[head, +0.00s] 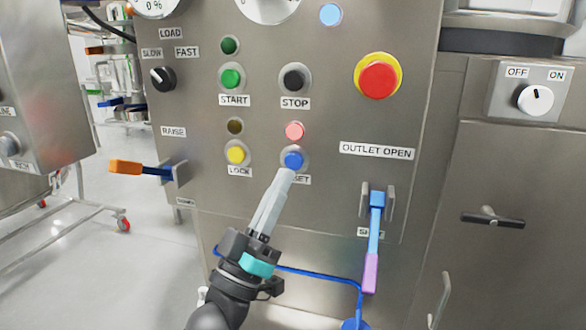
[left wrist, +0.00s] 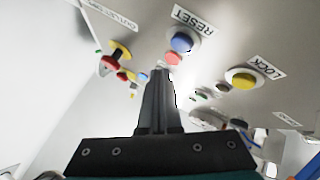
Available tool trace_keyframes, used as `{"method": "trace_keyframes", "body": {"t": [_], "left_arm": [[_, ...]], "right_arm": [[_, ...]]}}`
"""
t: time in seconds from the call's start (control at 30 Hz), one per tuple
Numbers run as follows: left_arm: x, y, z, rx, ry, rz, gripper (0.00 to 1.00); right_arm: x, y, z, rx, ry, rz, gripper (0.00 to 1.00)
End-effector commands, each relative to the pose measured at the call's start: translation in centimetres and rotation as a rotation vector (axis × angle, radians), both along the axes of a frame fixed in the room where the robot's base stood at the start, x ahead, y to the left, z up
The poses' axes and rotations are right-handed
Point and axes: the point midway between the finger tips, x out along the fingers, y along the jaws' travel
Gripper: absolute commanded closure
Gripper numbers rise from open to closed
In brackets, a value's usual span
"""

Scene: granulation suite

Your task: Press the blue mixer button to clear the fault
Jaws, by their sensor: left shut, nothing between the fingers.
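The blue button (head: 293,159) sits in a round metal collar on the steel mixer panel (head: 330,210). Its label is partly covered in the head view; the left wrist view shows the blue button (left wrist: 181,42) beside a label reading RESET (left wrist: 193,18). My left gripper (head: 289,174) is shut and empty, its fingertips just below the blue button in the head view. In the left wrist view the shut fingers (left wrist: 160,74) end close to the button. I cannot tell whether they touch it. My right gripper is not in view.
A pink lamp (head: 294,131) is above the blue button; a yellow LOCK button (head: 236,154) is to its left. Nearby are the green START button (head: 231,79), black STOP button (head: 294,78) and red emergency stop (head: 378,78). An orange-tipped lever (head: 127,167) and a blue-and-purple lever (head: 374,240) project.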

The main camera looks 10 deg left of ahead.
Motion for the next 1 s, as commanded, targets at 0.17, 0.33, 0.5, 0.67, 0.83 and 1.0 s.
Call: {"method": "trace_keyframes", "body": {"t": [0.17,0.33,0.5,0.67,0.83,1.0], "left_arm": [[1.8,-0.1,0.0,0.0,-0.001,0.001,1.0],[2.4,-0.1,0.0,-0.001,0.0,-0.001,1.0],[2.5,-0.1,0.0,0.0,0.0,0.0,1.0],[2.5,-0.1,0.0,0.0,0.0,0.0,1.0],[2.5,-0.1,0.0,0.0,0.0,0.0,1.0],[2.5,-0.1,0.0,0.0,0.0,0.0,1.0]], "right_arm": [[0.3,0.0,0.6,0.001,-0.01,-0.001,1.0],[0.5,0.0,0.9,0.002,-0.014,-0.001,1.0],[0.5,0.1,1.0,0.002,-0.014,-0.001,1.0],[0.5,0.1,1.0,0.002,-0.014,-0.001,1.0],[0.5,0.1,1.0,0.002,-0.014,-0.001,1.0],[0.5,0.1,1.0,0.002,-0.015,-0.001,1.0]]}}
